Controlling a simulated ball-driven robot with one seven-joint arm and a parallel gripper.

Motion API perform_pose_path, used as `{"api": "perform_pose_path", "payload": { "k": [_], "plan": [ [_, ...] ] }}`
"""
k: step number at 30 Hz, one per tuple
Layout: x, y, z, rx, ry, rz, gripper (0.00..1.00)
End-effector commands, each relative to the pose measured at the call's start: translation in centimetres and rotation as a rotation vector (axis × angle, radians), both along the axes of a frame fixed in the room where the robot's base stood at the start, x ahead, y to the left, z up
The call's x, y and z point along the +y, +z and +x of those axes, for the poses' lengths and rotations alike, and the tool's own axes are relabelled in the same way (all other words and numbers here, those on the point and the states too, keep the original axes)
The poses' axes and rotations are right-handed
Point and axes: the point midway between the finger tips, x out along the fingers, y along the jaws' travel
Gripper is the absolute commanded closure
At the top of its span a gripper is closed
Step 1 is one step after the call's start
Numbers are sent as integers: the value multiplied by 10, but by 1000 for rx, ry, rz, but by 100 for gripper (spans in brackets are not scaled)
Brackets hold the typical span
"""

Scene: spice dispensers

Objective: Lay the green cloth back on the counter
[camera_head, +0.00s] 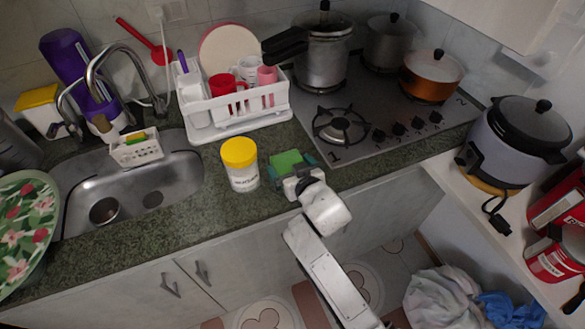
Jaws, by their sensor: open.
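A small green cloth (288,161) shows at the far side of my gripper, just right of the yellow-lidded jar. My gripper (290,171) is open over the green counter (215,213), close to its front edge, with the cloth at or between its fingers. The fingers and wrist hide the cloth's near part. I cannot tell whether the cloth touches the counter or the fingers.
The yellow-lidded jar (241,166) stands close left of my gripper. A white dish rack (232,106) is behind, a gas stove (375,112) at the back right, and a sink (135,185) at the left. Bare counter lies in front of the jar.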

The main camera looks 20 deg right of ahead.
Motion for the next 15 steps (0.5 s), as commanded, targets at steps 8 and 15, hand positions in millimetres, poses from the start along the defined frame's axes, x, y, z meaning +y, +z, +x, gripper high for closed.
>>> {"api": "perform_pose_path", "payload": {
  "k": [8,15],
  "plan": [
    [0,10,-19,1,-2,4,0],
    [0,27,-62,0,0,3,0]
  ]
}}
